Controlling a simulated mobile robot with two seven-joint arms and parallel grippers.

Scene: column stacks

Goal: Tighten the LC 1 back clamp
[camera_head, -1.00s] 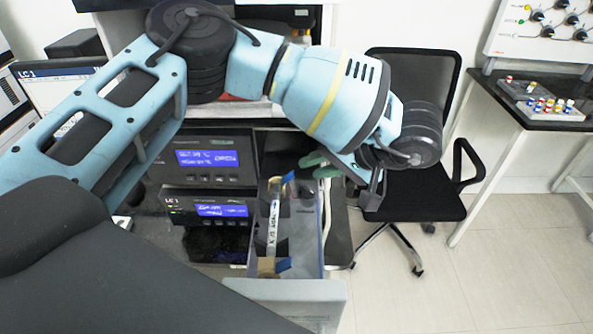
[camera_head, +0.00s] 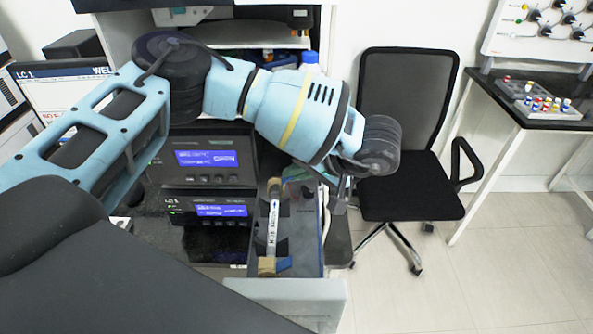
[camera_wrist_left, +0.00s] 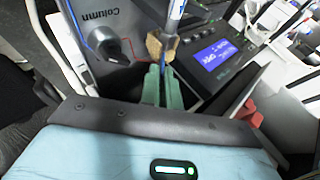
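The LC 1 column (camera_head: 273,222), a slim tube with a white label, lies lengthwise in the open drawer (camera_head: 290,290). Its front end has a tan fitting (camera_head: 267,265) with a blue front clamp (camera_head: 283,263). In the left wrist view, the column's back end has a tan fitting (camera_wrist_left: 160,46) with a thin blue back clamp (camera_wrist_left: 163,70) below it. The green fingertips of my left gripper (camera_wrist_left: 163,80) are close together around that blue piece. In the head view the fingertips are mostly hidden by my wrist. My right gripper is not in view.
The LC 1 unit (camera_head: 205,210) with a lit blue display stands left of the drawer, below another unit (camera_head: 205,160). A black chair (camera_head: 405,140) stands to the right. A side table (camera_head: 540,118) holds a tray of coloured vials. Floor is clear at the lower right.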

